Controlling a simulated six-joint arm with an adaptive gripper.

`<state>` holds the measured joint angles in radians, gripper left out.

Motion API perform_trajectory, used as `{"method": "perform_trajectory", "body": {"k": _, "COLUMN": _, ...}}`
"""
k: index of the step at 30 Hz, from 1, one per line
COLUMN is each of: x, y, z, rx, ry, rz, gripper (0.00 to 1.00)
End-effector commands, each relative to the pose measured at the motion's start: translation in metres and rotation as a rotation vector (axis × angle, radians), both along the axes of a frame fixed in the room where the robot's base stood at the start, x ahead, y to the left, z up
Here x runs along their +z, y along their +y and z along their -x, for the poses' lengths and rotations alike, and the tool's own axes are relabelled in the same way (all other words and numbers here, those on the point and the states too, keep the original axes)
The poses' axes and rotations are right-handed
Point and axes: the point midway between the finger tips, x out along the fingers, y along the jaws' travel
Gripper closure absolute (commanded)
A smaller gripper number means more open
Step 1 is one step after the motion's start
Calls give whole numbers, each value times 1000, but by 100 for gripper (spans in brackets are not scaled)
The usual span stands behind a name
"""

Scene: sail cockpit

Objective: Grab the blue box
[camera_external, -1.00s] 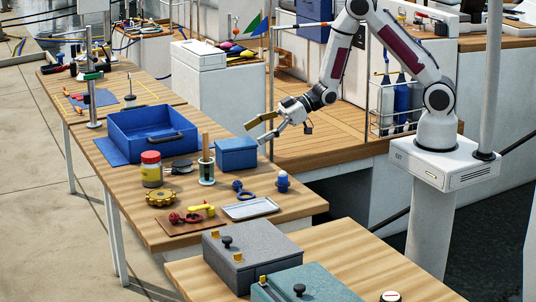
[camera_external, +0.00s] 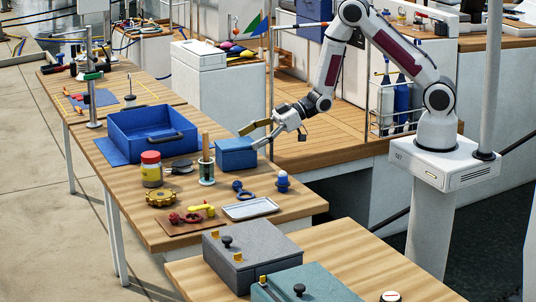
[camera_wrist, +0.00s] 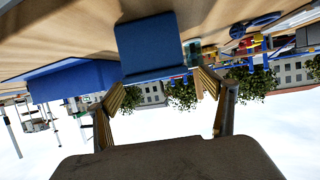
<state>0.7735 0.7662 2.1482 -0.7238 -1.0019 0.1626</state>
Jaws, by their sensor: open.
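A small blue box (camera_external: 234,155) with a lid sits on the wooden workbench near its right edge. In the wrist view, which is tilted upside down, the blue box (camera_wrist: 150,45) is ahead, between the lines of the two fingers. My gripper (camera_external: 250,138) is at the box's right side, with one finger above the box's top and the other by its right side. In the wrist view, my gripper (camera_wrist: 163,85) has its fingers spread with nothing held between them. Contact with the box cannot be told.
A large open blue bin (camera_external: 125,125) stands left of the box. A cylinder with a wooden rod (camera_external: 206,170) stands close at its left front. A red-lidded jar (camera_external: 151,170), a blue ring tool (camera_external: 242,190) and a metal tray (camera_external: 250,208) are nearby. Deck space to the right is free.

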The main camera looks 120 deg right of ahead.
Motion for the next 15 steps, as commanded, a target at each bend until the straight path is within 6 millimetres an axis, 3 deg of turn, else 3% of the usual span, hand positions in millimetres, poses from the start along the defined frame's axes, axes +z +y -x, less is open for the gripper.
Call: {"method": "perform_trajectory", "body": {"k": 15, "x": -3, "y": -1, "z": -6, "rx": -1, "ry": 0, "rz": 0, "gripper": 18}}
